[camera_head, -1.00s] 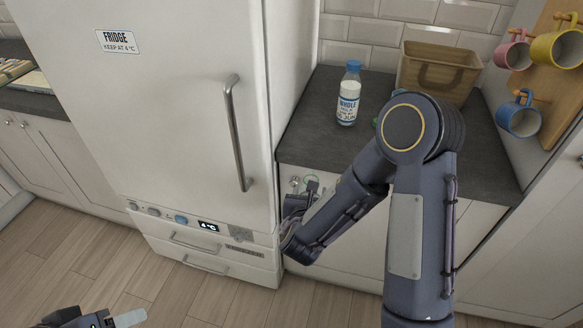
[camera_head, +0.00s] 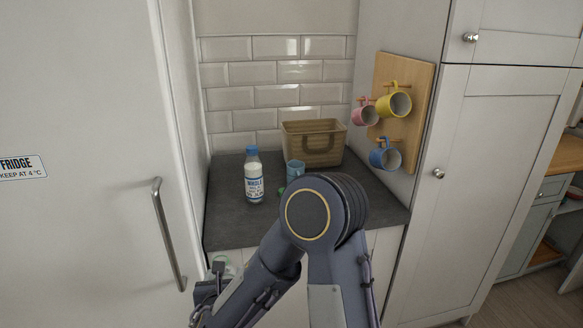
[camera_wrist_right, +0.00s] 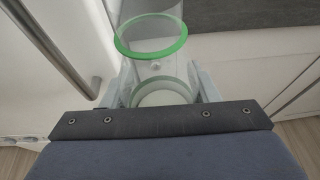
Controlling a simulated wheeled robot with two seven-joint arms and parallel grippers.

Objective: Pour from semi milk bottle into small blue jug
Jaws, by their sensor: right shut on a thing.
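My right gripper (camera_head: 217,272) is low in front of the worktop, left of my arm. In the right wrist view it (camera_wrist_right: 163,88) is shut on a see-through vessel with a green ring (camera_wrist_right: 150,38). No label or milk shows on it, so I cannot tell whether it is the semi milk bottle. Its green ring also shows in the head view (camera_head: 223,263). A small blue jug (camera_head: 295,170) stands on the worktop, its lower part hidden by my arm. A bottle labelled WHOLE (camera_head: 254,182), with a blue cap, stands upright left of it. My left gripper is out of view.
The slate worktop (camera_head: 228,222) is clear at its front left. A small green thing (camera_head: 282,190) lies near the jug. A woven basket (camera_head: 314,146) stands behind. Mugs hang on a wooden board (camera_head: 417,80). The fridge handle (camera_head: 168,235) juts out at left.

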